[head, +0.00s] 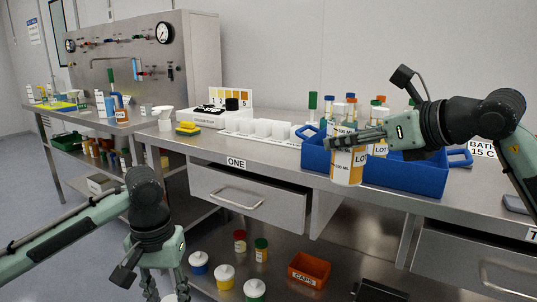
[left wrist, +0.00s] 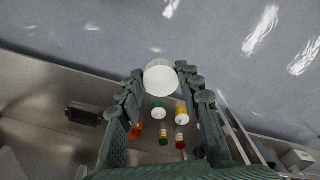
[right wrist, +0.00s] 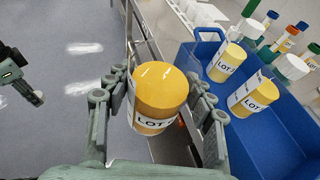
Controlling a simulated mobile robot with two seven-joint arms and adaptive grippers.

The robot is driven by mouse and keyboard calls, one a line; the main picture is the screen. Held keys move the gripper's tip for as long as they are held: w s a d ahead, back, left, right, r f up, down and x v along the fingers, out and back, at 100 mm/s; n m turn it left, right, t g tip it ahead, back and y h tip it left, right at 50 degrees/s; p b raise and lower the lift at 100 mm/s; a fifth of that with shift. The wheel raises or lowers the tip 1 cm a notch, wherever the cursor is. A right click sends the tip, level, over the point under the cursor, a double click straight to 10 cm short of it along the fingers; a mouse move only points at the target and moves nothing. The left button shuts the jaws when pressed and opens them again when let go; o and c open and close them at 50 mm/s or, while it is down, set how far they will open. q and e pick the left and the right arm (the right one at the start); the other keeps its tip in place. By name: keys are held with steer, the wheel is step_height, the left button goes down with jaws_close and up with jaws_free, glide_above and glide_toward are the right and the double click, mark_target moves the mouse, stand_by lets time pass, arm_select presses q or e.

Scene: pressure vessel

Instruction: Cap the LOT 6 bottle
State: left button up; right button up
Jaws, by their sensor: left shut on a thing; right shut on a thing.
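My right gripper (head: 350,140) is shut on a bottle (head: 348,168) with a yellow band and a white label, held in front of the blue crate (head: 385,178). In the right wrist view the bottle (right wrist: 160,92) shows a plain yellow round end and the start of "LOT"; its number cannot be read. My left gripper (left wrist: 160,90) is shut on a round white cap (left wrist: 161,78), low in front of the bench at the bottom of the head view, far from the bottle. Two more LOT bottles (right wrist: 226,62) (right wrist: 252,95) stand in the crate.
Several tubes with coloured caps stand behind the crate. A white rack (head: 262,130) is left of it. Drawer ONE (head: 250,195) is below the benchtop. The lower shelf holds an orange CAPS bin (head: 309,269) and several lidded jars (head: 225,276). Floor at the left is clear.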

steer(key=s+d+f+n+g+y, duration=0.1)
steer(key=s+f+n, duration=0.1)
steer(key=s+f, duration=0.4)
steer(key=s+d+f+n+g+y, duration=0.2)
steer(key=s+f, duration=0.4)
steer(key=f, duration=1.1)
steer(key=shift+s+f+y, duration=0.2)
steer(key=shift+s+y, duration=0.1)
steer(key=s+a+f+n+g+y, duration=0.2)
steer(key=a+n+g, duration=0.6)
steer(key=a, duration=0.5)
steer(key=shift+a+g+y, duration=0.2)
steer(key=shift+g+y, duration=0.1)
steer(key=shift+g, duration=0.4)
steer(key=shift+f, duration=0.1)
arm_select(q)
steer(key=shift+r, duration=0.1)
